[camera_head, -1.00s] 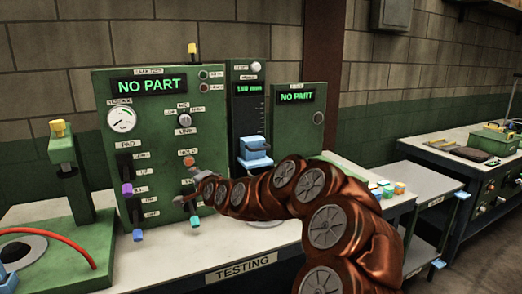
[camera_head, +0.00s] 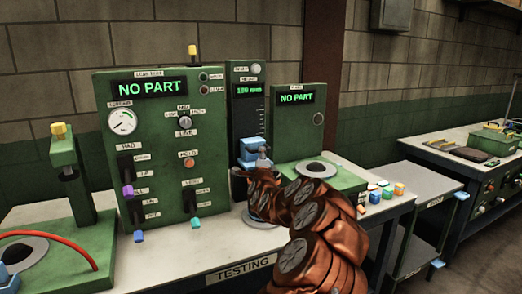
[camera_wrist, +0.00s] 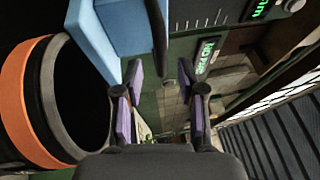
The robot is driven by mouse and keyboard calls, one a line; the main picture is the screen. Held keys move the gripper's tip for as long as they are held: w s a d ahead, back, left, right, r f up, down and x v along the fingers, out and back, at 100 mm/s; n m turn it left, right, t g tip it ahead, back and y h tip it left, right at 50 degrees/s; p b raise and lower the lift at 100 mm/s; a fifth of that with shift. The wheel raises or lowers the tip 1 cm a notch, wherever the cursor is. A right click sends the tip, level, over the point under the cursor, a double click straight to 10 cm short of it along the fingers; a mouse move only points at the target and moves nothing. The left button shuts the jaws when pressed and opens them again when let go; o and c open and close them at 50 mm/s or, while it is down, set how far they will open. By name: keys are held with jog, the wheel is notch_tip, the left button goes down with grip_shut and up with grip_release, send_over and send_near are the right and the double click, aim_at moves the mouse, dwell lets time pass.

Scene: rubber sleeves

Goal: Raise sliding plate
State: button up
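The sliding plate appears as a light blue block (camera_head: 251,146) low on the dark upright column (camera_head: 248,105) with a scale. My gripper (camera_head: 263,156) is at this block's right front side in the head view, partly hidden by my arm. In the wrist view my gripper (camera_wrist: 160,76) is open, its two purple-padded fingers apart with nothing between them. A blue block (camera_wrist: 108,24) is close by at the upper left there, beside the left finger and not between the pads. I cannot tell whether they touch.
A green panel (camera_head: 143,184) with knobs reads NO PART, as does a smaller green unit (camera_head: 296,120). Small coloured pieces (camera_head: 388,189) lie at right. A large dark ring with an orange band (camera_wrist: 28,105) fills the wrist view's left; its identity is unclear.

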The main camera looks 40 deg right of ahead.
jog(key=shift+p+x, duration=0.6)
jog(key=shift+x, duration=1.5)
grip_shut()
